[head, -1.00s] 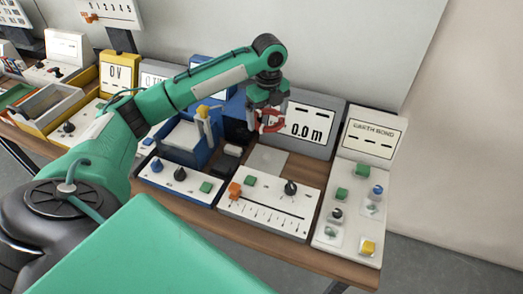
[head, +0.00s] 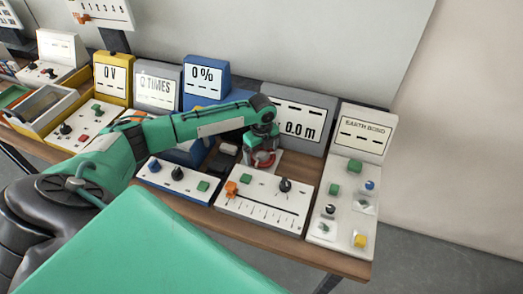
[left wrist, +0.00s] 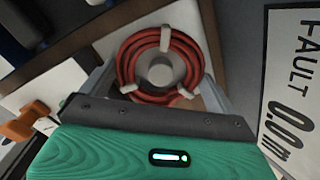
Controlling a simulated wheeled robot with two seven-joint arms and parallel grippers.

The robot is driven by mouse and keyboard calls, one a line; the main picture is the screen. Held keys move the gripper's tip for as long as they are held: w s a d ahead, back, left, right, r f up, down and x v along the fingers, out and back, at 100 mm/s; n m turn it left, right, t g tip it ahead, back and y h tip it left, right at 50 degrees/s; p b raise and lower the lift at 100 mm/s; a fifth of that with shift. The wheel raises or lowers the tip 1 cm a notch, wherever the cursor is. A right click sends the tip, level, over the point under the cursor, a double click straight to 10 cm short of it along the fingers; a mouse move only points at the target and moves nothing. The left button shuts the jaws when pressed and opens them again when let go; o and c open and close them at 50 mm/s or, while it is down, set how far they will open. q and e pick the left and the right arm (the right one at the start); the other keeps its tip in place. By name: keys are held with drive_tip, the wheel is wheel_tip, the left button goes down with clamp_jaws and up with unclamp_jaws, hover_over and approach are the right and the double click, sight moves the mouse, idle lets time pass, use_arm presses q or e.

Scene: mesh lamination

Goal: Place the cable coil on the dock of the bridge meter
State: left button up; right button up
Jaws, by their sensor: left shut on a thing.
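The red cable coil (left wrist: 127,62), bound with white ties, lies face-on to the left wrist camera. My left gripper (head: 263,153) is shut on it, with the fingers at its sides. A grey round part (left wrist: 160,72) shows through its middle. In the head view the coil (head: 264,160) is low over the pale dock plate (head: 279,156) of the bridge meter. I cannot tell whether it touches the plate. The meter's display (head: 298,120) reads 0.0 m and stands behind; its slider panel (head: 268,203) is in front. My right gripper is not in view.
The white earth bond unit (head: 352,185) stands to the right. A blue unit (head: 205,82) reading 0%, a grey times unit (head: 157,87) and a yellow unit (head: 112,78) stand to the left. Knobs and an orange slider handle (head: 231,188) rise in front of the dock.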

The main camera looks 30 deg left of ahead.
use_arm(q)
drive_tip(key=shift+f, duration=0.1)
drive_tip(key=o, duration=0.7)
wheel_tip(320, 180, up, 12)
drive_tip(key=b, duration=0.2)
drive_tip(key=shift+r+b, duration=0.2)
drive_tip(key=shift+b, duration=0.2)
